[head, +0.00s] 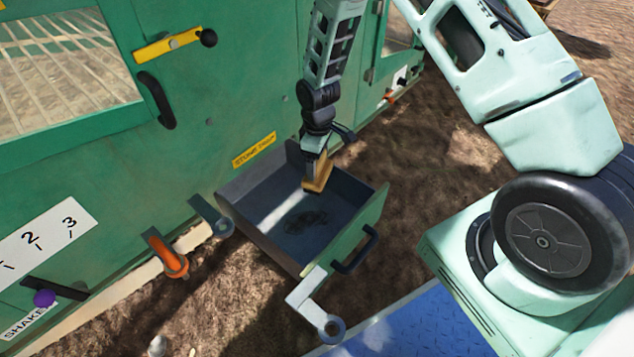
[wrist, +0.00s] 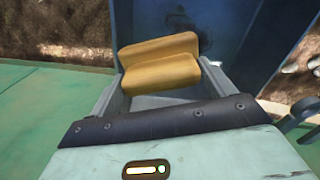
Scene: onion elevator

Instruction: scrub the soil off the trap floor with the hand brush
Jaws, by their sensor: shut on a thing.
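My gripper (head: 314,160) is shut on the hand brush (head: 318,174), a block with a tan wooden body. It holds the brush over the open stone trap drawer (head: 374,222), near its back right side. In the wrist view the brush (wrist: 160,68) lies between the fingers; its bristles are hidden there. The trap floor (head: 272,207) is dark blue-grey, with a dark soil patch (head: 305,221) near the middle front. The soil also shows in the wrist view (wrist: 200,22), beyond the brush. I cannot tell whether the bristles touch the floor.
The green machine wall (head: 225,90) stands behind the drawer. A black handle (head: 356,250) is on the drawer front, and a grey latch arm (head: 316,303) sticks out at its front corner. An orange hook (head: 167,254) is at left. Bare ground surrounds the drawer.

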